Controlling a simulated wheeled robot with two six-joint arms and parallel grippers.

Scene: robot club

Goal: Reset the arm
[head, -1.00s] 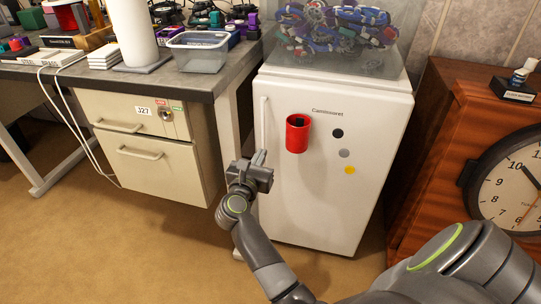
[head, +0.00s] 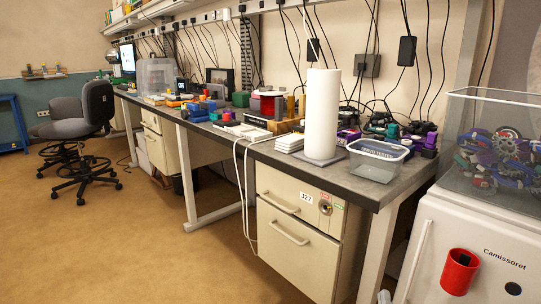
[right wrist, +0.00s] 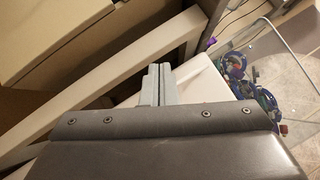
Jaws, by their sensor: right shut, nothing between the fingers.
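My right gripper (right wrist: 158,83) shows in the right wrist view with its two grey fingers together and nothing between them. Behind it in that view are a pale bar and the clear box with colourful parts. In the head view only a small grey tip, likely of my right gripper (head: 384,297), shows at the bottom edge, left of the white fridge (head: 428,250). The rest of my right arm is below the picture. My left gripper is in neither view.
A long workbench (head: 340,186) with a drawer cabinet (head: 290,262) runs along the wall. On it stand a paper roll (head: 321,115) and a clear tub (head: 377,158). A red cup (head: 459,271) is on the fridge front. An office chair (head: 80,125) stands at left; open floor lies in front.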

